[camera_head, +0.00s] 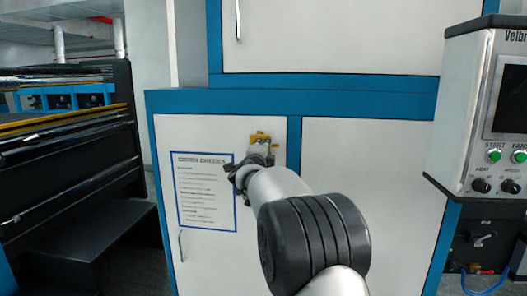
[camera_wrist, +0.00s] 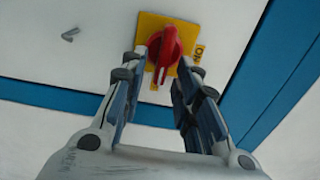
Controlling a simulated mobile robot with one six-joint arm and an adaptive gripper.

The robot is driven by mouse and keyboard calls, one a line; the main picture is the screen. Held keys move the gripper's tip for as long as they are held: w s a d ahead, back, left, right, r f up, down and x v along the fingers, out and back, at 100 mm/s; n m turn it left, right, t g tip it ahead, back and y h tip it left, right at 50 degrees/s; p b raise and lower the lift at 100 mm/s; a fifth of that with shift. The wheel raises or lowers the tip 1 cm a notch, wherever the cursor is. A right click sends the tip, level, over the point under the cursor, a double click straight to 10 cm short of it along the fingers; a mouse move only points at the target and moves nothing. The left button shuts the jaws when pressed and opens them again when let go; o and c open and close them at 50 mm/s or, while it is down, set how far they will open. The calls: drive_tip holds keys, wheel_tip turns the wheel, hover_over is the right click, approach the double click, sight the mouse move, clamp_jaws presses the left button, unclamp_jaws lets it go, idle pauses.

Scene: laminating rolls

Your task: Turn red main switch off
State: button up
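The plate also shows in the head view (camera_head: 260,136), on a white cabinet door, where my arm hides the red knob. My gripper (camera_wrist: 163,66) is open in front of the switch. Its two fingers point at the plate, with the tips on either side of the knob's near end. I see no clear contact with the knob. My gripper also shows in the head view (camera_head: 256,158), just below the plate.
A blue-framed notice sheet (camera_head: 205,192) is on the door, left of my arm. A control box (camera_head: 480,110) with green buttons and black knobs juts out at the right. Dark machine rollers (camera_head: 65,130) stand at the left. The cabinet front (camera_head: 360,190) right of my arm is flat.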

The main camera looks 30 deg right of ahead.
drive_tip(key=shift+a, duration=0.1)
drive_tip(key=v, duration=1.2)
idle(0.4)
drive_tip(key=s+a+f+n+g+y, duration=0.1)
drive_tip(key=s+a+f+n+y, duration=0.3)
drive_tip(key=s+a+n+y, duration=0.85)
drive_tip(key=s+a+f+n+g+h, duration=0.1)
drive_tip(key=s+f+n+g, duration=0.3)
drive_tip(key=s, duration=1.1)
drive_tip(key=s+a+f+n+g+h, duration=0.1)
drive_tip(key=s+a+f+n+g, duration=0.2)
drive_tip(key=s+f+n+g, duration=0.2)
drive_tip(key=s+f+n, duration=0.3)
drive_tip(key=s+f, duration=0.4)
drive_tip(key=s, duration=0.3)
drive_tip(key=shift+a, duration=0.2)
drive_tip(key=shift+f+n+h, duration=0.1)
drive_tip(key=shift+n+h, duration=0.15)
